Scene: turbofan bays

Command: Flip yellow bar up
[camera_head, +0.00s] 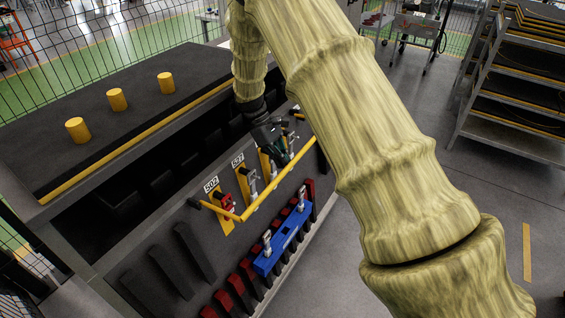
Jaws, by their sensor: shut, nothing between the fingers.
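The yellow bar (263,199) runs along the front of the dark bench, from a dark pivot end near the 502 label toward the upper right. It sits in front of the upright clamps, out from the panel. My gripper (284,157) is at the end of my arm, near the far part of the bar, beside the clamps. Its fingers are shut with nothing held. The fingertips are small and partly merged with the clamps behind, so I cannot tell whether they touch the bar.
Clamps on yellow plates stand behind the bar, by labels 502 (211,184) and 527 (238,159). A blue fixture (281,243) and red-and-black blocks (238,292) lie below. Yellow cylinders (117,99) stand on the bench top. A shelf rack (515,75) is at right; open floor lies between.

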